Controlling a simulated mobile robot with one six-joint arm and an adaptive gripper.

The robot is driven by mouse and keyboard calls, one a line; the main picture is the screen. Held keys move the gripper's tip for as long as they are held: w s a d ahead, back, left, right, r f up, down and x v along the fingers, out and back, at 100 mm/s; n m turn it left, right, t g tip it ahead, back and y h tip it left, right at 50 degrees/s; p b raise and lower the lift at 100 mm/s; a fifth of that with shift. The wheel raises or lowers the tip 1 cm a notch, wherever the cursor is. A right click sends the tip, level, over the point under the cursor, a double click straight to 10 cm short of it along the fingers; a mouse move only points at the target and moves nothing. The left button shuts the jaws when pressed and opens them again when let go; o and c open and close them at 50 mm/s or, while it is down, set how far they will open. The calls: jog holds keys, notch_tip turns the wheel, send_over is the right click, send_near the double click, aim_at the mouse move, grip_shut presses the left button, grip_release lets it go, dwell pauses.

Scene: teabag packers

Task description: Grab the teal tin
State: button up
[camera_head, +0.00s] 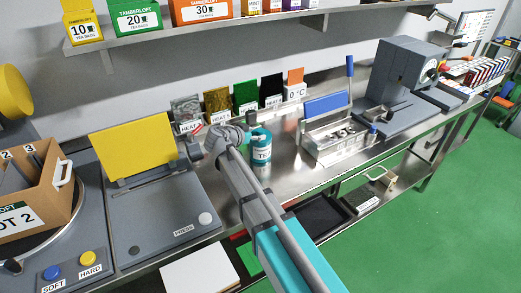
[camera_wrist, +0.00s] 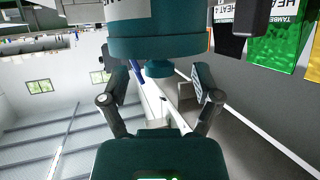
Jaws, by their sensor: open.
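The teal tin (camera_head: 261,152), with a white label band, stands on the steel bench behind the middle of my arm. In the wrist view a large teal cylinder with a white band (camera_wrist: 155,47), which looks like this tin, fills the top centre. My gripper (camera_wrist: 158,75) is open, with one finger on each side below it. No grip on the tin shows, and whether the fingertips touch it I cannot tell. In the head view my wrist is just left of the tin, and the fingers are mostly hidden.
A yellow-lidded press (camera_head: 134,160) stands left of my arm. Small coloured sample packets (camera_head: 245,96) line the wall behind the tin. A stocked shelf (camera_head: 150,38) hangs above.

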jog(key=shift+b+x, duration=0.35)
jog(key=shift+x, duration=0.85)
jog(key=shift+c, duration=0.2)
grip_shut()
